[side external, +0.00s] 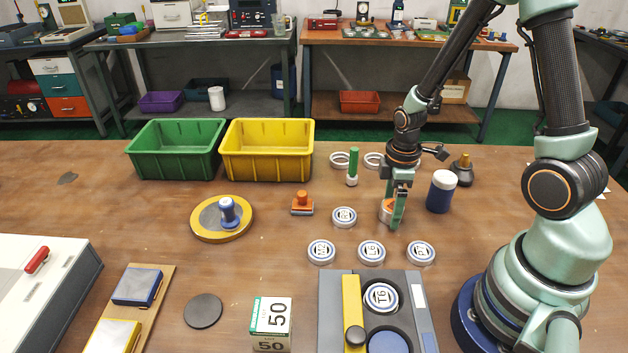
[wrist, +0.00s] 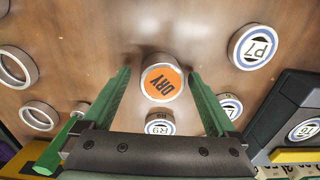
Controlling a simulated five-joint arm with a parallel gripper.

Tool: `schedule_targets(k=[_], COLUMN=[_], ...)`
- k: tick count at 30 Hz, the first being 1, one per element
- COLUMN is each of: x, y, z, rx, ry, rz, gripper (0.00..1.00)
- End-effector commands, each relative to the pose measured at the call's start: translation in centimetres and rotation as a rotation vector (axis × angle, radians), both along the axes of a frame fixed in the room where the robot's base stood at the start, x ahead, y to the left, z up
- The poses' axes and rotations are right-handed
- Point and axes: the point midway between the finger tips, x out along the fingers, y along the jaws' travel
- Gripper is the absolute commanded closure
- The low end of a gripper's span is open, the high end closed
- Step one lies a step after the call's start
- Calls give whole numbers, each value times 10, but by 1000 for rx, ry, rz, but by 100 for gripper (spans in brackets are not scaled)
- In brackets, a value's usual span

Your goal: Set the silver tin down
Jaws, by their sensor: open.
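The silver tin (wrist: 162,80) has an orange top marked DRY and stands upright on the wooden table. It also shows in the side external view (side external: 385,211), partly hidden behind my gripper (side external: 395,212). My gripper points down over the tin with its green fingers open. In the wrist view one finger is on each side of the tin, with a gap on both sides.
A blue jar with a white lid (side external: 441,191) stands just right of my gripper. A green-handled tool (side external: 352,168) stands behind left. A grey fixture (side external: 336,309) is in front.

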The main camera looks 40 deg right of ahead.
Motion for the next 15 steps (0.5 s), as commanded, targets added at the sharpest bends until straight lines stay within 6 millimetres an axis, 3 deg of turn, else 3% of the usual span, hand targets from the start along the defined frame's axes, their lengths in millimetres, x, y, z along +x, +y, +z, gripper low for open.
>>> schedule_targets(k=[15], x=[1], y=[0], z=[78], rx=[-2], ry=[-6], rz=[0], gripper=[7])
